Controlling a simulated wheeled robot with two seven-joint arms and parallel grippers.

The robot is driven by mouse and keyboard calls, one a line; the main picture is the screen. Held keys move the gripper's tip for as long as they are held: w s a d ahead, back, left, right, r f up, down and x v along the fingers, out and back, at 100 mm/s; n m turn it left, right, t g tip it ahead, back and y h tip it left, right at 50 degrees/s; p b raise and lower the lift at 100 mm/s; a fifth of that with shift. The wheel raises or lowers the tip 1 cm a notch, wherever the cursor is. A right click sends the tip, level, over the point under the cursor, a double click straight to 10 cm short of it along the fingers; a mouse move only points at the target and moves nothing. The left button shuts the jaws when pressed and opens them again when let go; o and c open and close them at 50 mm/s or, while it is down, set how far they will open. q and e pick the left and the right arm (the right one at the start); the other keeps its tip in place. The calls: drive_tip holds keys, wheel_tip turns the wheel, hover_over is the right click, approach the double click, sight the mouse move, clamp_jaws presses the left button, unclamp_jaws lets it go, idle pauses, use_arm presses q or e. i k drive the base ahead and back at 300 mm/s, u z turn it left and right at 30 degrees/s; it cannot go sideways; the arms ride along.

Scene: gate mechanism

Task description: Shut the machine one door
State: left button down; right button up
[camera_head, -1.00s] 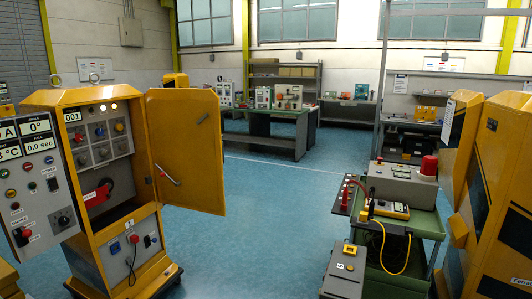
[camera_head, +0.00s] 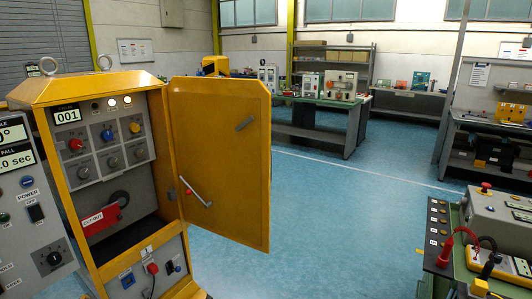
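The yellow machine cabinet (camera_head: 85,97) marked 001 stands at the left. Its yellow door (camera_head: 226,150) is hinged on the cabinet's right side and stands wide open, with its inner face towards me. A metal handle or latch bar (camera_head: 198,194) with a small red part sits on the lower part of that face. Inside the opening are a panel with knobs (camera_head: 106,145) and a red cut-out lever (camera_head: 101,217). Neither of my grippers is in view.
A grey control panel (camera_head: 30,200) stands at the left edge, in front of the cabinet. A green cart (camera_head: 440,239) with instruments and cables is at the lower right. The blue floor (camera_head: 340,220) between door and cart is clear. A green workbench (camera_head: 318,126) stands behind.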

sight(229, 168)
drive_tip(key=i, duration=1.85)
drive_tip(key=z, duration=1.95)
drive_tip(key=i, duration=0.9)
drive_tip(key=u, duration=3.55)
